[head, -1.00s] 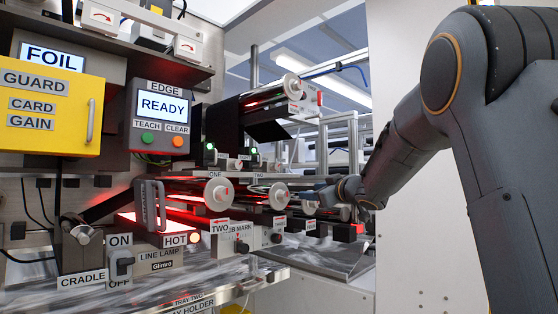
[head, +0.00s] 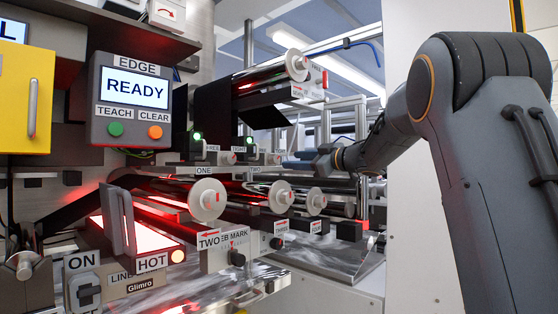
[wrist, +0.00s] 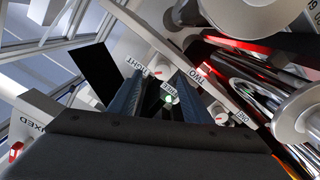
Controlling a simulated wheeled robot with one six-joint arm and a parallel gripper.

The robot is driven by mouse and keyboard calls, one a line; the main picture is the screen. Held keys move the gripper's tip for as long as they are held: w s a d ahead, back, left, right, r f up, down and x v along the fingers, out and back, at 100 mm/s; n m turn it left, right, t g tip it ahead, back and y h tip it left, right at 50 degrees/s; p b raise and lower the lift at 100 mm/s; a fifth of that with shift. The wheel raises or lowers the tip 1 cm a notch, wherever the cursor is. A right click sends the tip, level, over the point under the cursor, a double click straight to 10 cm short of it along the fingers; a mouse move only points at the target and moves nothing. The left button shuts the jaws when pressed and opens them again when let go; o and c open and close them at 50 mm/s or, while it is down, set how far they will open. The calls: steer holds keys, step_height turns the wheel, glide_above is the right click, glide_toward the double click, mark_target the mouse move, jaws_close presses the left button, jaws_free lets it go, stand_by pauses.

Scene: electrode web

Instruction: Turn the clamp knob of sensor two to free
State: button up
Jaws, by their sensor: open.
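The clamp knob of sensor two (wrist: 158,72) is pale with a red mark. In the wrist view it lies beyond my fingertips, between them and nearer the left one, beside the TIGHT label (wrist: 136,55). The FREE label (wrist: 168,88) shows between my fingers. The TWO label (wrist: 203,75) is on the bar just right of the right finger. My gripper (wrist: 157,84) is open and empty, apart from the knob as far as I can see. In the head view my gripper (head: 288,163) is at the right end of the sensor bar, level with the knobs.
Sensor one's knob (wrist: 217,112), also with a red mark, is close to my right finger. Shiny rollers with white end caps (head: 208,199) run below the bar. A black sheet (wrist: 96,74) hangs at left in the wrist view.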

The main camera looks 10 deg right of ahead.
mark_target(277, 160)
steer(key=x, duration=0.2)
steer(key=p+x, duration=0.1)
steer(key=x, duration=0.2)
steer(key=shift+a+p, duration=0.3)
steer(key=shift+a, duration=0.2)
steer(key=shift+w+a, duration=0.4)
steer(key=shift+w, duration=0.25)
steer(key=c, duration=1)
steer(key=shift+c, duration=0.2)
